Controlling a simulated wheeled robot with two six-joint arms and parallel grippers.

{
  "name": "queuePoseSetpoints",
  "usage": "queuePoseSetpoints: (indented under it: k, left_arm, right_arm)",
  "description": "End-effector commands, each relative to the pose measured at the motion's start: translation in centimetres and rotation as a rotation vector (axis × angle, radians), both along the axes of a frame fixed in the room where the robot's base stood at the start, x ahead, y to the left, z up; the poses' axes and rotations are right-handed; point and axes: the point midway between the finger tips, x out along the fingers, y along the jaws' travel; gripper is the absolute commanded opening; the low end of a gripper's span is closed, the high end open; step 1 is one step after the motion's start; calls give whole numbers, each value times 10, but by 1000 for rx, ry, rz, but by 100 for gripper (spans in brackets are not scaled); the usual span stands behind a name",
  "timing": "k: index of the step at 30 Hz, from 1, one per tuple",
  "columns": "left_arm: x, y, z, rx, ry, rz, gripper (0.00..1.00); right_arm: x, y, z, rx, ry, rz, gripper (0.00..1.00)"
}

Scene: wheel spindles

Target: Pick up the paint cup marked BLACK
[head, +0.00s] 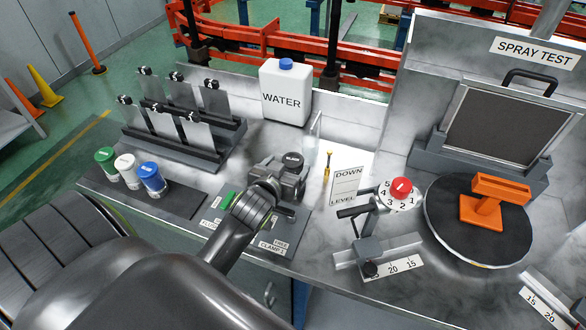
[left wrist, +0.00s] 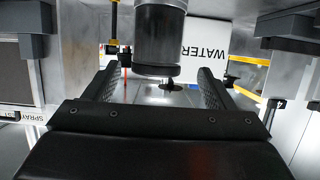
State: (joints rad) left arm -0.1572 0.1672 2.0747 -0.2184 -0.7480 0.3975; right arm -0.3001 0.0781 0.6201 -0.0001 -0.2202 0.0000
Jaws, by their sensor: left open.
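A dark cup with a black lid and a small pale label (head: 292,160) stands on the bench near its middle; I cannot read the label surely. My left gripper (head: 280,182) is at this cup, coming from the front left, and partly hides it. In the left wrist view, the dark cylinder (left wrist: 160,42) lies ahead between the lines of the two open fingers (left wrist: 155,88). No grip on it shows. Green (head: 106,164), white (head: 128,171) and blue (head: 151,178) lidded cups stand in a row at the left. My right gripper is not in view.
A rack of grey panels (head: 180,120) and a white water jug (head: 286,95) stand behind. A clear upright panel (head: 315,132) is close right of the cup. A red knob (head: 401,187), a black turntable (head: 455,225) and an orange piece (head: 492,205) are farther right.

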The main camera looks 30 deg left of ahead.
Motion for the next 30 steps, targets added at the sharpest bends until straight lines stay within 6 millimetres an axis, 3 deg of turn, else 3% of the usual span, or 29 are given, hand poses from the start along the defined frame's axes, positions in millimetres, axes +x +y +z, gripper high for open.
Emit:
queuePoseSetpoints:
  k: [8, 18, 28, 30]
  left_arm:
    - [14, 2, -5, -1, 1, 0, 77]
    - [48, 7, -19, 0, 0, -1, 77]
    - [53, 8, -22, 0, 0, -1, 77]
    - [53, 8, -22, 0, 0, -1, 71]
  right_arm:
    - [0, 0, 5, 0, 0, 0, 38]
    - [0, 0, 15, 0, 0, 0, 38]
    - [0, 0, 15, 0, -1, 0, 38]
    - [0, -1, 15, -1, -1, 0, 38]
